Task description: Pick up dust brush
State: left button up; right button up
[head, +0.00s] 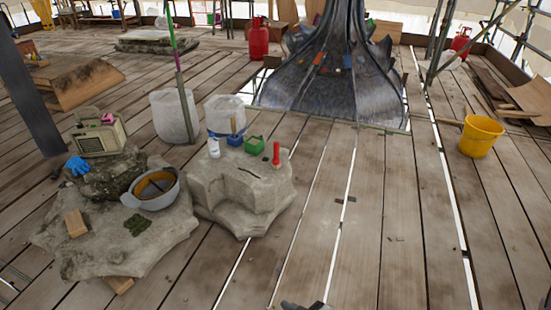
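I cannot say for sure which thing is the dust brush. An upright tan handle (234,125) stands by a small blue item (235,139) on the right-hand carved stone (235,185); bristles are not clear. A tan wooden block (75,222) lies on the left carved stone (140,240) and could be a brush; it is too small to tell. Neither gripper shows clearly. A dark fragment at the bottom edge, right of the middle, looks like part of me. Nothing of mine touches the stones.
The right-hand stone also bears a white bottle (214,147), a green box (254,145) and a red upright item (276,154). The left stone holds a grey bowl (152,198), a radio (98,133) and blue gloves (77,165). A yellow bucket (480,137) stands right; the plank floor (385,220) is mostly clear.

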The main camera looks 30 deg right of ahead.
aim_at(276, 161)
jog(key=k, duration=1)
jog(key=z, duration=1.05)
jog(key=i, duration=0.65)
jog(key=z, duration=0.7)
jog(key=i, duration=2.15)
jog(key=u, duration=1.25)
jog(key=i, duration=1)
jog(key=u, duration=1.25)
jog(key=i, duration=0.6)
jog(key=u, duration=0.1)
